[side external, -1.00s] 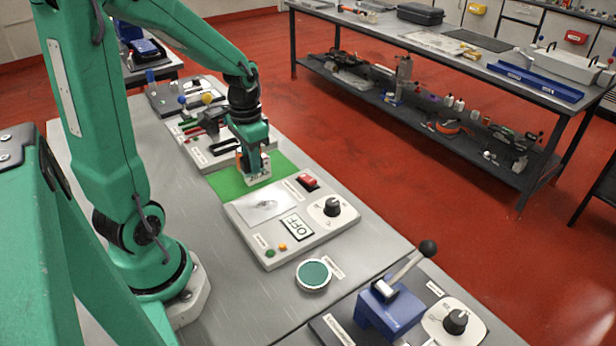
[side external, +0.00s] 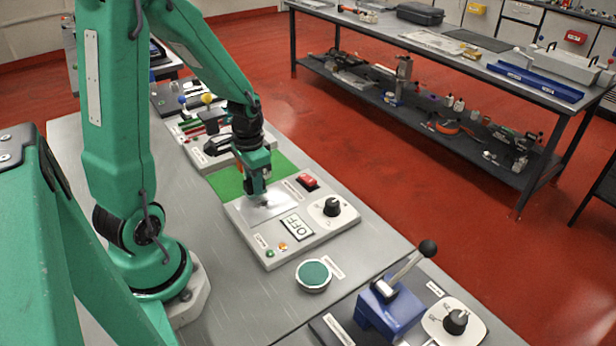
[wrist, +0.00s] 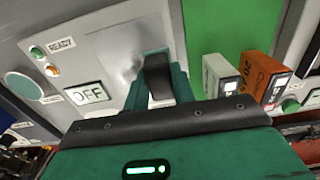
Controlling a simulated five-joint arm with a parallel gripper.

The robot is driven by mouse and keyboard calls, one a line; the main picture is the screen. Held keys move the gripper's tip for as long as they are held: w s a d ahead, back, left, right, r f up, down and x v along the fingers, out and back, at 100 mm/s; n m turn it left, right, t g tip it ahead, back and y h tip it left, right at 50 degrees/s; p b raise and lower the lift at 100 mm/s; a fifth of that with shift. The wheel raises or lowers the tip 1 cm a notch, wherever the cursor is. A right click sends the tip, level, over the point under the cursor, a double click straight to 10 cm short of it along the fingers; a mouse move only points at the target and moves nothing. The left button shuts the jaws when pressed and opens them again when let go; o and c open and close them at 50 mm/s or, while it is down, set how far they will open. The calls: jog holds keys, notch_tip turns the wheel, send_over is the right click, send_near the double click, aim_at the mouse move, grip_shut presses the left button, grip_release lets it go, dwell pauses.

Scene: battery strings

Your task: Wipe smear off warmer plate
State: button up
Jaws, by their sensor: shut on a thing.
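The warmer plate is a pale grey square (side external: 250,215) on the light control panel; it also shows in the wrist view (wrist: 108,48). A grey smear (wrist: 131,70) lies on the plate beside my fingers, partly hidden by them. My gripper (side external: 260,199) points down at the far part of the plate. In the wrist view my gripper (wrist: 157,85) is shut on a dark grey piece (wrist: 158,76), mostly hidden between the green fingers. I cannot tell whether it touches the plate. The panel's display (side external: 297,227) reads OFF.
A green mat (side external: 228,182) lies behind the panel. The panel has a red switch (side external: 307,181) and black knob (side external: 332,207). A round green button (side external: 314,274) and blue lever box (side external: 390,308) stand nearer.

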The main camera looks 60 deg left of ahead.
aim_at(274, 212)
jog(key=shift+f, duration=0.8)
jog(key=shift+d+r, duration=0.1)
jog(key=shift+d, duration=0.75)
jog(key=shift+c, duration=0.4)
jog(key=shift+d, duration=2.55)
jog(key=shift+a, duration=3.3)
jog(key=shift+w+a, duration=0.15)
jog(key=shift+w, duration=0.35)
jog(key=shift+d, duration=3.6)
jog(key=shift+a, duration=3.45)
jog(key=shift+a+r, duration=0.1)
jog(key=shift+a, duration=0.05)
jog(key=shift+r, duration=3.95)
